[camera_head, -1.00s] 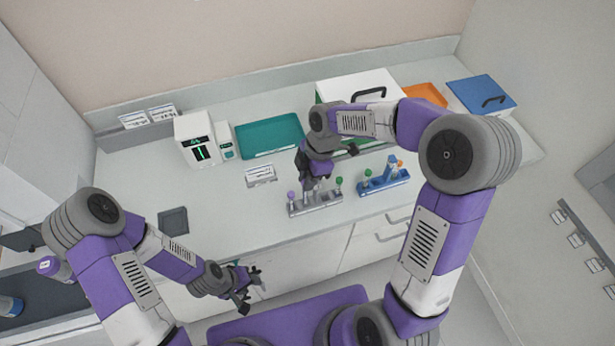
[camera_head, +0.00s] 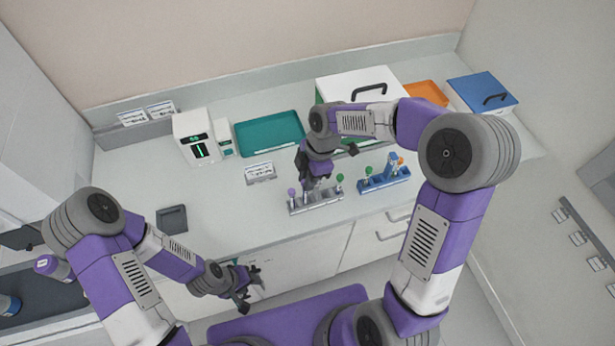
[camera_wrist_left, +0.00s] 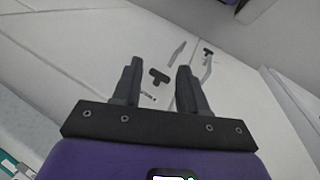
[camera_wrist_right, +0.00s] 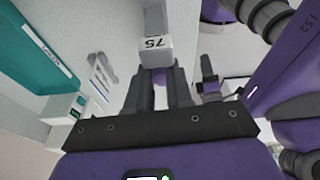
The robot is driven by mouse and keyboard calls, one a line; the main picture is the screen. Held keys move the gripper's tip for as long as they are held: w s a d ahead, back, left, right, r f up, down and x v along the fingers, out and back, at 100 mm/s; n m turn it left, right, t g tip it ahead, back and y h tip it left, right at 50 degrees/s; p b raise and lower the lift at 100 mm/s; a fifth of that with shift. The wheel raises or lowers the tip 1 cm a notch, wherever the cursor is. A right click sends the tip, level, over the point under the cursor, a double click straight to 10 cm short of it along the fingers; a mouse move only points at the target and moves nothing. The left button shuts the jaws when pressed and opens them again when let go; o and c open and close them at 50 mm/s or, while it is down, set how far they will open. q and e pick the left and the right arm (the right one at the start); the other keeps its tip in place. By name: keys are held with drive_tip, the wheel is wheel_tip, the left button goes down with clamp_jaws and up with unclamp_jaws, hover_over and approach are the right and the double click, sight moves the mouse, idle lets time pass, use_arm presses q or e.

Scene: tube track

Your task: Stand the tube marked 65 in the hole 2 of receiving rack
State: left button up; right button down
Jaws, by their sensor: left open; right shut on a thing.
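My right gripper (camera_head: 318,184) points down over the middle of the grey rack (camera_head: 326,199), shut on a tube (camera_wrist_right: 160,77). In the right wrist view a purple part shows between the fingers, with a pale block (camera_wrist_right: 155,47) just beyond whose digits look like 75. I cannot tell whether that block belongs to the tube or how deep the tube sits. A purple-capped tube (camera_head: 291,192) and a green-capped tube (camera_head: 340,179) stand at the rack's ends. My left gripper (camera_head: 252,283) is open and empty, low before the counter front. No mark 65 is legible.
A blue rack (camera_head: 385,180) with green- and orange-topped items stands to the right. Behind are a teal tray (camera_head: 270,134), a white device (camera_head: 195,138) and a white box (camera_head: 350,84). The counter left of the grey rack is mostly clear around a dark square pad (camera_head: 172,220).

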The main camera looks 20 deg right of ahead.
drive_tip(key=shift+r, duration=0.15)
drive_tip(key=shift+a+p+v, duration=0.2)
drive_tip(key=shift+p+v, duration=0.65)
drive_tip(key=shift+v, duration=0.05)
drive_tip(key=shift+r, duration=0.1)
drive_tip(key=c, duration=0.9)
unclamp_jaws()
drive_tip(key=shift+c, duration=0.2)
drive_tip(key=v, duration=0.7)
drive_tip(key=shift+r, duration=0.25)
